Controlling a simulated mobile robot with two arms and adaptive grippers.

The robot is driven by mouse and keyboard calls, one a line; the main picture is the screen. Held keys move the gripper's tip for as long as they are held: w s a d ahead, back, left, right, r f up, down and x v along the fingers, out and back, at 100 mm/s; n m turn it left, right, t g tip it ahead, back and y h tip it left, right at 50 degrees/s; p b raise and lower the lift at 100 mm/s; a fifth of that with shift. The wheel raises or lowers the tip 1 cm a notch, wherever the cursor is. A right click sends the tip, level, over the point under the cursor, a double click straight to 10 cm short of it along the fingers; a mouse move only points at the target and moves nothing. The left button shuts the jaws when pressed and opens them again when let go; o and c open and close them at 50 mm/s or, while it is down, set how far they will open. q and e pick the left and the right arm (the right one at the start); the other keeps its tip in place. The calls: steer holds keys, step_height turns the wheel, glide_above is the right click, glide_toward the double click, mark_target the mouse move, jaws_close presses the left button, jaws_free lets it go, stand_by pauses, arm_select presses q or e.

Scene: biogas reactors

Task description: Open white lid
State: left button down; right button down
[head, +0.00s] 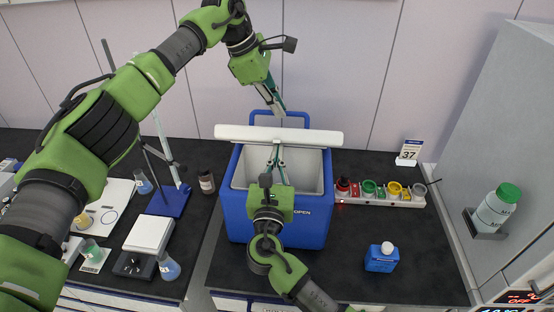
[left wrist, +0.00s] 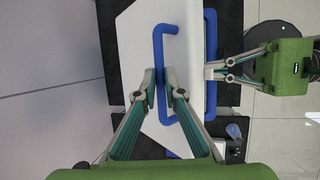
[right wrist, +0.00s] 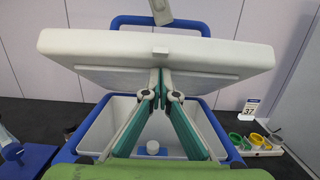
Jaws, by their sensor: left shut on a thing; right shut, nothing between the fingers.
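A blue box (head: 280,225) with a white inside stands on the dark bench. Its white lid (head: 290,135) is raised off the opening and tilted up, seen nearly edge-on in the head view. Its broad underside faces me in the right wrist view (right wrist: 110,75). My left gripper (head: 279,108) is behind the lid, shut on the blue handle (left wrist: 157,60). My right gripper (head: 276,150) is shut and empty over the opening, its fingertips at the lid's underside (right wrist: 163,75).
Left are a blue stand (head: 168,200), a brown jar (head: 207,182) and flasks. The wall is close behind.

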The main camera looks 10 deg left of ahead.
arm_select(q)
steer(key=shift+a+f, duration=0.1)
steer(key=shift+f, duration=0.05)
steer(key=shift+f, duration=0.15)
arm_select(e)
steer(key=shift+w+r, duration=0.45)
steer(key=shift+r, duration=0.35)
arm_select(q)
steer(key=c, duration=2.1)
jaws_free()
steer(key=shift+c, duration=0.2)
steer(key=shift+w, duration=0.1)
arm_select(e)
steer(key=shift+w+f, duration=0.1)
arm_select(q)
steer(key=shift+w, duration=0.2)
arm_select(e)
steer(key=shift+w+f, duration=0.15)
